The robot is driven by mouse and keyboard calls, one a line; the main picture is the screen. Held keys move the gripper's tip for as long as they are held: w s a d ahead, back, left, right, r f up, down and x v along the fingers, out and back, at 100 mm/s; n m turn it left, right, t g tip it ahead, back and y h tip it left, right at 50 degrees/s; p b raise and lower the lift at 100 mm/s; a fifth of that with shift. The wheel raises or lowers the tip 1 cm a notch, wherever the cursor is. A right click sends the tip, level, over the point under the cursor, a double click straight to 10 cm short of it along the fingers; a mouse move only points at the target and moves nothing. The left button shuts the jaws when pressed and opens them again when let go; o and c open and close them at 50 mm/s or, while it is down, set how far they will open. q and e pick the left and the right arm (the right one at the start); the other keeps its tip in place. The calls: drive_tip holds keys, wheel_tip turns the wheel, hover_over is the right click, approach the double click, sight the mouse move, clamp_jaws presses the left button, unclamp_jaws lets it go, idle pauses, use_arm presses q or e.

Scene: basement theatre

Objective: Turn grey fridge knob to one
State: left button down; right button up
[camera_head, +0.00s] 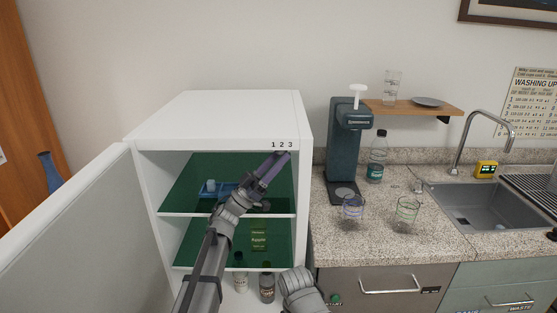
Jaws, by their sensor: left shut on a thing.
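The white fridge (215,112) stands open at the left, its door (75,240) swung out to the left. The numbers 1 2 3 (282,145) are printed on its top front edge, at the right. My left gripper (282,158) reaches up to just below these numbers, with its fingers shut at the place of the grey knob. The fingers hide the knob, so I cannot tell which number it points to.
Inside the fridge are a blue tray (214,189) and bottles (267,287). To the right, the granite counter (380,235) carries a dark drinks machine (343,150), a water bottle (377,158), two glasses (353,209) and a sink (485,205).

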use_arm(q)
drive_tip(key=shift+m+g+h, duration=0.3)
drive_tip(key=shift+m+g, duration=0.2)
drive_tip(key=shift+g, duration=0.6)
drive_tip(key=c, duration=0.7)
unclamp_jaws()
drive_tip(key=s+a, duration=0.1)
drive_tip(key=a, duration=0.3)
drive_tip(key=s+a+f+b, duration=0.1)
drive_tip(key=a, duration=0.4)
drive_tip(key=s+a+f+b, duration=0.1)
drive_tip(key=a, duration=0.3)
drive_tip(key=shift+s+a, duration=0.3)
drive_tip(key=shift+a, duration=0.05)
